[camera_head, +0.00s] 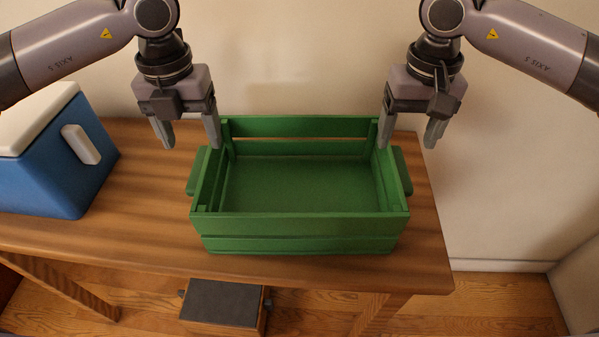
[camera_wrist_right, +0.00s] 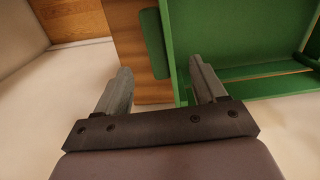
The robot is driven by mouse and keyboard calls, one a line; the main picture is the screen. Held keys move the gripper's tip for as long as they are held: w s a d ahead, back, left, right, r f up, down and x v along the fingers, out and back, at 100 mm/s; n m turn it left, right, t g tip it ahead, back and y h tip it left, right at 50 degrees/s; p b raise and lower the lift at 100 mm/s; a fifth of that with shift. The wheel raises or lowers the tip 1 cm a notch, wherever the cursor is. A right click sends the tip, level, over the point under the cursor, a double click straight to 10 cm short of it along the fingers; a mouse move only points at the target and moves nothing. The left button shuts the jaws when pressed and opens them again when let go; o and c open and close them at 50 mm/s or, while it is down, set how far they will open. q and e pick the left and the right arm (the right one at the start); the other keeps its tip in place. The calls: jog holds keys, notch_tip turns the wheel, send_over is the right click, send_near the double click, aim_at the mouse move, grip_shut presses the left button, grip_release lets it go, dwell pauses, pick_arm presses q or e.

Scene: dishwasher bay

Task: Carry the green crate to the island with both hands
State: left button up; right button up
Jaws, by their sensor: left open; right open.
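The green crate (camera_head: 300,228) stands upright and empty on a wooden table, with a handle block on its left side (camera_head: 197,172) and another on its right side (camera_head: 403,171). My left gripper (camera_head: 191,140) is open above the crate's left side, its fingers apart on either side of that edge. My right gripper (camera_head: 409,141) is open above the crate's right side. In the right wrist view, the open fingers (camera_wrist_right: 160,85) point toward the crate's wall (camera_wrist_right: 183,60) and its handle (camera_wrist_right: 152,43). Neither gripper visibly holds anything.
A blue and white cooler (camera_head: 50,150) stands on the wooden table (camera_head: 150,235) to the left of the crate. A dark-topped box (camera_head: 222,303) is on the floor beneath the table's front edge. A wall is close behind the table. The island cannot be identified.

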aim_at(201, 166)
pick_arm(q)
jog(key=shift+s, duration=0.2)
pick_arm(e)
jog(key=shift+s, duration=0.15)
pick_arm(q)
jog(key=shift+f, duration=3.6)
pick_arm(e)
jog(key=shift+f, duration=3.6)
pick_arm(q)
jog(key=c, duration=1.2)
pick_arm(e)
jog(key=c, duration=1.2)
pick_arm(q)
jog(key=shift+r, duration=0.1)
jog(key=shift+c, duration=0.2)
pick_arm(e)
jog(key=shift+r, duration=0.1)
jog(key=shift+c, duration=0.2)
